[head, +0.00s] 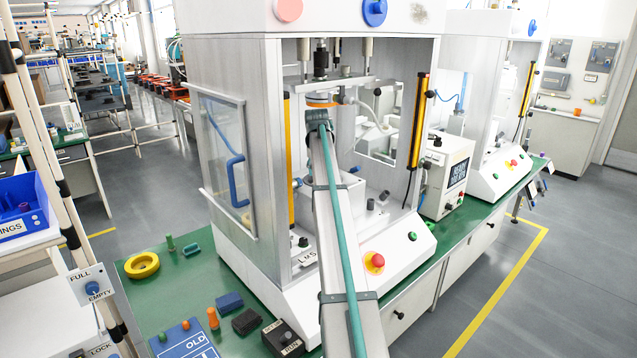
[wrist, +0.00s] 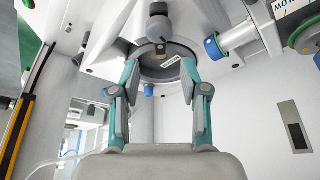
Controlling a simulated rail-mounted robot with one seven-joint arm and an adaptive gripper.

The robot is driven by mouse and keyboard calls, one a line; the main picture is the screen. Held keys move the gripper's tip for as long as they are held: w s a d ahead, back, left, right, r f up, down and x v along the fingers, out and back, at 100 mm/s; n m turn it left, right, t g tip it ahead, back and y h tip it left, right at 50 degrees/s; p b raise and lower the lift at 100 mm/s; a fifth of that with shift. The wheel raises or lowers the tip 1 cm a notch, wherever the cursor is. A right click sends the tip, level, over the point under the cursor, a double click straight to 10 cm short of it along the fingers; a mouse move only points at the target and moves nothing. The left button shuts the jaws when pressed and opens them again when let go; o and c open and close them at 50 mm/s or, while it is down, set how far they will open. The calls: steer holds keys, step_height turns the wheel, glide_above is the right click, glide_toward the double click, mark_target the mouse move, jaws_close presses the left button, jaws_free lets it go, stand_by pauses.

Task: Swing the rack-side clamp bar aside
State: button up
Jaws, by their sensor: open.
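The white press (head: 232,160) stands on a green bench, and my arm reaches into its open front. My gripper (wrist: 159,66) is open in the wrist view, its two teal fingers spread with nothing seen between them. Its tips are at the underside of a dark round plate (wrist: 160,62); I cannot tell if they touch it. A grey knob-ended part (wrist: 158,30) lies across that plate. A blue-ringed cylinder (wrist: 225,40) is to the right. I cannot tell which part is the rack-side clamp bar. In the head view my arm hides much of the press interior.
A yellow light bar (head: 418,108) edges the press opening at right. A red stop button (head: 374,262) is on the front panel. A white control box (head: 445,178) stands to the right. A yellow ring (head: 142,265) and small blocks lie on the bench at left.

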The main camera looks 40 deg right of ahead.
steer(key=p+x, duration=0.2)
steer(key=x, duration=0.5)
steer(key=shift+f, duration=0.2)
jaws_close()
